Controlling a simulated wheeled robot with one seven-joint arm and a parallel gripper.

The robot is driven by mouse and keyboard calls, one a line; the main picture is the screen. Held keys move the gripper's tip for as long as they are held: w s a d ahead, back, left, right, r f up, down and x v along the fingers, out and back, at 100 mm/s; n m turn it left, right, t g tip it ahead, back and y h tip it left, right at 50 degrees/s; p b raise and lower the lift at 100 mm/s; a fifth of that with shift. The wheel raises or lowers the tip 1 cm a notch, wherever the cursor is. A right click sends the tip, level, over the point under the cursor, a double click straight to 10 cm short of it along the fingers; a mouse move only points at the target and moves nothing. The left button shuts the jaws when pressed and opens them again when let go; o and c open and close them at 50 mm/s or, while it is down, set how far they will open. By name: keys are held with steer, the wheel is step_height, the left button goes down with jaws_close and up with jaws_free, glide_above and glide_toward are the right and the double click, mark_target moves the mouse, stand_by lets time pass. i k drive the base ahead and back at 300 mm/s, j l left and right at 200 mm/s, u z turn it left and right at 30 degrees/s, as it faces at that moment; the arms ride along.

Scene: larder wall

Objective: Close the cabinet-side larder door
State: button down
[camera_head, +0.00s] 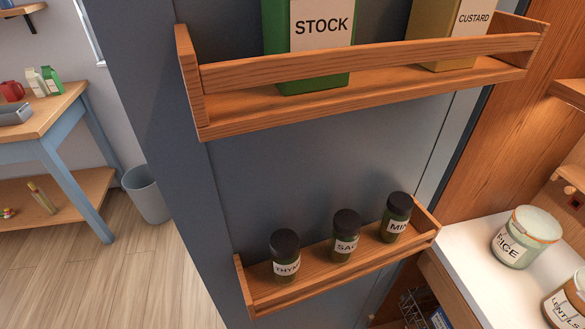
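The larder door (310,158) is a blue-grey panel that stands open in the middle of the view, its inner face towards me. Its right edge meets the wooden cabinet side. It carries an upper wooden rack (330,105) with a green STOCK box (322,45) and a tan CUSTARD box (449,35). A lower wooden rack (340,280) holds three dark-capped jars: THYME (285,257), one labelled SA... (345,237) and one labelled MI... (396,218). My gripper is not in view.
The white larder shelf (465,255) at right holds a RICE jar (524,238) and a LENTIL jar (570,300). A wire basket (412,308) sits below. A blue-legged table (85,140) and a grey bin (147,196) stand at left; wooden floor (130,270) lies clear between them and the door.

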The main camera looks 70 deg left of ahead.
mark_target(234, 161)
steer(key=k+j, duration=0.15)
steer(key=j, duration=0.2)
steer(key=k+j+u, duration=0.1)
steer(key=j, duration=0.25)
steer(key=k+j, duration=0.25)
steer(key=k+j+u, duration=0.1)
steer(key=j, duration=0.4)
steer(key=i+j, duration=0.1)
steer(key=j, duration=0.3)
steer(key=j+u, duration=0.1)
steer(key=j, duration=0.3)
steer(key=j+u, duration=0.25)
steer(key=j, duration=0.25)
steer(key=i+j+u, duration=0.1)
steer(key=j+u, duration=0.2)
steer(key=j, duration=0.2)
